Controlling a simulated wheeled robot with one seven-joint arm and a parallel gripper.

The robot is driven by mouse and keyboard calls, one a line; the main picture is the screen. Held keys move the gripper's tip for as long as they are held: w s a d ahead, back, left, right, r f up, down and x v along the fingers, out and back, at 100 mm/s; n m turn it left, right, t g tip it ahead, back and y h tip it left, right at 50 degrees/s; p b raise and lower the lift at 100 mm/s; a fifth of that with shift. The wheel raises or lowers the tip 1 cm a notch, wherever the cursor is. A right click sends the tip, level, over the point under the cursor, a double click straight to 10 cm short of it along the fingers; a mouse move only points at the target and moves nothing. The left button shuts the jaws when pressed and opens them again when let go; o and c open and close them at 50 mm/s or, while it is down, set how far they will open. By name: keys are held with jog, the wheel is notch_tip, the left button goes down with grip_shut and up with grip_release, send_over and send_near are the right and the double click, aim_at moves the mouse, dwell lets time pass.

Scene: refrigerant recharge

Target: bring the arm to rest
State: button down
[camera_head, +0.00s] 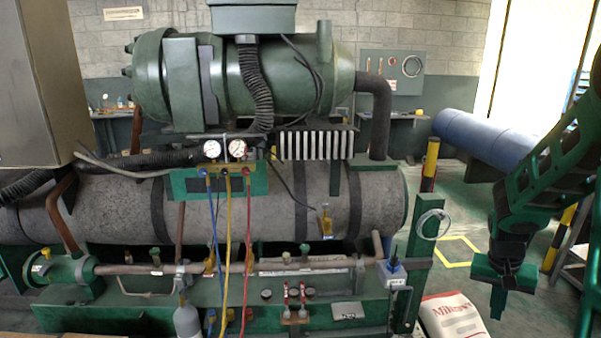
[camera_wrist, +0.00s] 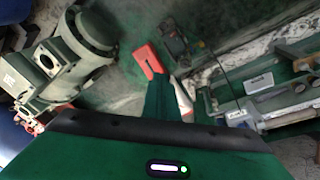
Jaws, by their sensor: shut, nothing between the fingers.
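My green arm hangs down at the right of the head view. My gripper (camera_head: 497,308) is at its lower end, pointing down. It is shut and empty, and hangs in the air right of the machine, clear of it. In the wrist view my gripper (camera_wrist: 159,82) shows as a dark green finger shape, with a red forked thing (camera_wrist: 148,60) just past its tip. I cannot tell whether that thing touches the fingers.
The chiller (camera_head: 270,205) with its gauge manifold (camera_head: 220,181) and hoses fills the left and middle. A white sack (camera_head: 453,318) lies on the floor left of my gripper. Open floor lies between.

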jog(key=s+a+r+y, duration=0.1)
jog(key=s+a+r, duration=0.2)
jog(key=s, duration=0.4)
jog(key=s+a+r+n, duration=0.1)
jog(key=s+a+r, duration=0.2)
jog(key=s+r, duration=0.2)
jog(key=s+a+r+y, duration=0.1)
jog(key=s+r, duration=0.3)
jog(key=s, duration=0.6)
jog(key=shift+s+a+n+y, duration=0.3)
jog(key=shift+s+a, duration=0.05)
jog(key=shift+a, duration=0.55)
jog(key=shift+r, duration=0.1)
jog(key=shift+w+f, duration=0.25)
jog(key=shift+w, duration=0.4)
